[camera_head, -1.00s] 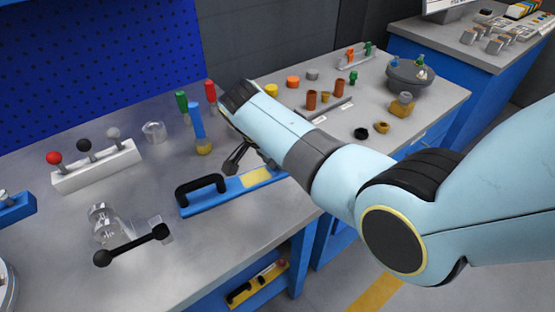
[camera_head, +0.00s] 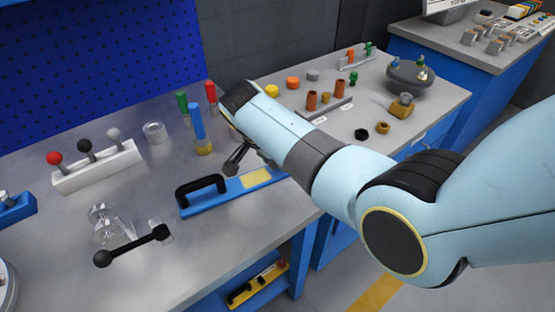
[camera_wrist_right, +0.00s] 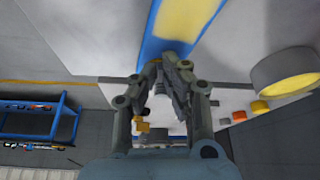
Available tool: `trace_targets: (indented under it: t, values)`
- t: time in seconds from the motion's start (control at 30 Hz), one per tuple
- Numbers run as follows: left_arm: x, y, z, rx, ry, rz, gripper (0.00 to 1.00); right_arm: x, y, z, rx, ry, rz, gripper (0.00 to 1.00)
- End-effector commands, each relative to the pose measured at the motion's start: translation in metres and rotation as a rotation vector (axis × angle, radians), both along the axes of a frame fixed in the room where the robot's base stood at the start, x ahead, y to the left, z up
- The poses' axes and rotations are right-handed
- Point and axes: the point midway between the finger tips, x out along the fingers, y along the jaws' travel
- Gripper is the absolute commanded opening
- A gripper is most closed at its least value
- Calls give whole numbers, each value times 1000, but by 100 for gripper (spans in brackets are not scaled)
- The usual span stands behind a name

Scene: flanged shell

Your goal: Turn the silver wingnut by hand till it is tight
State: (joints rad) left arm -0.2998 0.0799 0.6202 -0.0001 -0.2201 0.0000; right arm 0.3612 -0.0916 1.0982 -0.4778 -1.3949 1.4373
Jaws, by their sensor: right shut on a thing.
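My right gripper (camera_head: 238,160) hangs over the blue bar with a black handle (camera_head: 215,198) and a yellow patch, partly behind my own wrist. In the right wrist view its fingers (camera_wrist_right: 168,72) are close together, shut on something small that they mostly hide. The blue bar (camera_wrist_right: 148,40) lies behind the fingertips there; I cannot tell whether they touch it. I cannot clearly make out the silver wingnut in either view, nor whether it is the thing held. My left gripper is not in view.
A white block with three ball-topped levers (camera_head: 98,168) stands at the left. A black lever (camera_head: 130,247) lies near the front beside clear parts. A blue-and-yellow upright (camera_head: 198,130) stands near the gripper. A grey domed bowl (camera_head: 411,75) sits at the right.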

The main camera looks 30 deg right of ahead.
Motion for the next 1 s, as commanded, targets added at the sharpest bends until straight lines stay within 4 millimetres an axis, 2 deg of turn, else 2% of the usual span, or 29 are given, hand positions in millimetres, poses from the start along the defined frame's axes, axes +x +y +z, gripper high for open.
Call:
trace_targets:
  t: [0.07, 0.1, 0.27, 0.57, 0.67, 1.0]
  values:
    - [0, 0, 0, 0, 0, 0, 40, 1, 0, 1, 1, -2, 0, 0]
    - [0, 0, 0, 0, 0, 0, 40, 1, 0, 1, 1, -2, 0, 11]
    - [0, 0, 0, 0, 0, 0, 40, 1, 0, 0, 0, -1, 0, 30]
    - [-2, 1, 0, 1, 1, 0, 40, 1, 0, 4, 1, -2, 0, 30]
    - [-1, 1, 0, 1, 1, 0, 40, 1, 0, 16, 0, -5, -1, 30]
    - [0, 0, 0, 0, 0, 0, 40, 1, 1, 82, 1, -4, 0, 30]
